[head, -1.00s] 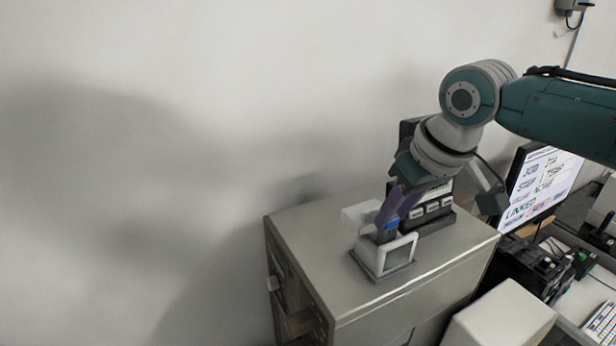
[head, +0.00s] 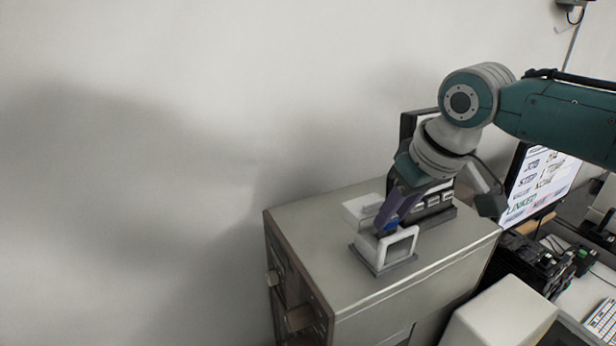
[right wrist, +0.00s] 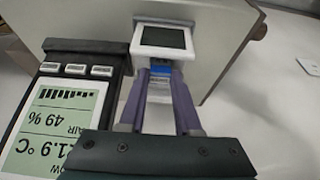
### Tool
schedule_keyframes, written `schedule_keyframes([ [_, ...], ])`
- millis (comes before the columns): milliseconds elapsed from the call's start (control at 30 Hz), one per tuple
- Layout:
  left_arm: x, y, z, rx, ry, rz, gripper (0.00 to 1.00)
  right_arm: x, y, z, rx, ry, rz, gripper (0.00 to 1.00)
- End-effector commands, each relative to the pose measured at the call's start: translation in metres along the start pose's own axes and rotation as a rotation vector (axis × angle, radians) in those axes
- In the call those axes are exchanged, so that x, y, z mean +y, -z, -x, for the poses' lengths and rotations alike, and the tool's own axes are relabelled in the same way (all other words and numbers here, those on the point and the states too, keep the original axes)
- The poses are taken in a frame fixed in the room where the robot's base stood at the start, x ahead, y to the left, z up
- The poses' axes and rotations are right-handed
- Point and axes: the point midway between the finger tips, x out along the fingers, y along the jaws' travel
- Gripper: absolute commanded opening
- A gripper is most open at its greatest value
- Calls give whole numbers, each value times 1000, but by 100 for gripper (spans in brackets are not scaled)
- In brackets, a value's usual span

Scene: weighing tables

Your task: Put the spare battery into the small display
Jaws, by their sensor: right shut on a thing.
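The small display (head: 413,240) is a white frame on a grey base, standing on top of the cabinet. In the right wrist view it shows at the top centre with a dark screen (right wrist: 163,37). My right gripper (head: 388,224), with purple fingers, is shut on the blue spare battery (right wrist: 161,69), right at the back of the small display. Only a small blue part of the battery shows; I cannot tell how deep it sits in the display. In the right wrist view the gripper (right wrist: 160,76) also shows. My left gripper is not in view.
The cabinet top (head: 310,235) is clear on the left. A monitor (head: 540,182) and desk clutter lie to the right.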

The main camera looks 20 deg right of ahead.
Motion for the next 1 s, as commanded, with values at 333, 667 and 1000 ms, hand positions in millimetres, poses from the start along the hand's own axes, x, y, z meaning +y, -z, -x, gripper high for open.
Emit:
schedule_keyframes([
  [333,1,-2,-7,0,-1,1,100,0,-4,-9,0,1,0,0],
  [667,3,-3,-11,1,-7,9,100,0,-6,-14,1,1,1,0],
  [1000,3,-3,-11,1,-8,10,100,0,-6,-14,1,0,0,48],
])
